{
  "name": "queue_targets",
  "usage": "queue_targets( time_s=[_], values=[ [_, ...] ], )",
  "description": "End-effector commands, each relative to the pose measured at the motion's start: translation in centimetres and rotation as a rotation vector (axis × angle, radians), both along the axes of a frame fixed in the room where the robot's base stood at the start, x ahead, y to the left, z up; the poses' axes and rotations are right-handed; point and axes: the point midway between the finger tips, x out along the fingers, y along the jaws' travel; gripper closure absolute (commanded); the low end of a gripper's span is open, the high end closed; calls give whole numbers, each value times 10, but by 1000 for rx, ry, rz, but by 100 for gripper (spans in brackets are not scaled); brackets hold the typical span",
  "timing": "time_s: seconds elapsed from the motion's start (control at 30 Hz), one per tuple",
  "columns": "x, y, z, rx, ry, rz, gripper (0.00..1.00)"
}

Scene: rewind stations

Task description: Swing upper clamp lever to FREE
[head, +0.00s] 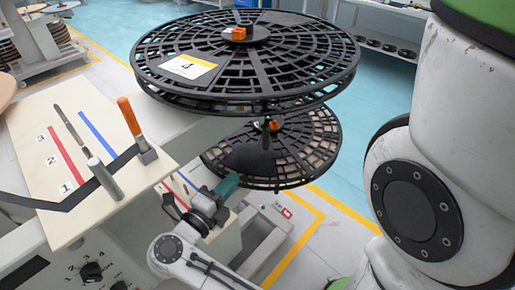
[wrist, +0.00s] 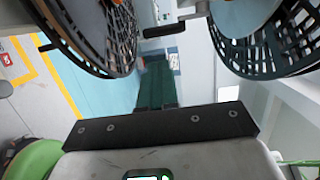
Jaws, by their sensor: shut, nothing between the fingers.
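In the head view an orange block (head: 238,34) sits on the hub of the upper black reel (head: 170,48), which carries a white label marked 4. A smaller orange piece (head: 274,125) shows at the hub of the lower reel (head: 306,148). I cannot tell which part is the upper clamp lever, and no FREE mark is readable. My gripper (head: 232,181) is below the upper reel, at the near left edge of the lower one. In the wrist view its dark green fingers (wrist: 157,72) are shut and empty. A black bar (wrist: 162,31) shows beyond them.
A cream panel (head: 42,117) at left carries red and blue stripes, numbers and an orange-handled lever (head: 130,117). A knob panel (head: 88,272) is below it. My arm is close to the lower reel. Blue floor with yellow lines (head: 342,212) is open at right.

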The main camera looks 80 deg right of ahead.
Motion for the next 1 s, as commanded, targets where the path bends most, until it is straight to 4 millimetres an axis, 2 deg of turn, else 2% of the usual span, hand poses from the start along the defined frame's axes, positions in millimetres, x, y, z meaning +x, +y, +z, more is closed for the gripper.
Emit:
queue_targets(
  time_s=[0.17, 0.6, 0.8, 1.0],
  values=[
    [-10, -23, 1, 0, 0, -6, 100],
    [-39, -101, 2, -1, 0, -4, 100],
    [-46, -122, 1, -2, 0, -2, 100],
    [-48, -128, 0, -1, -1, -1, 100]
  ],
)
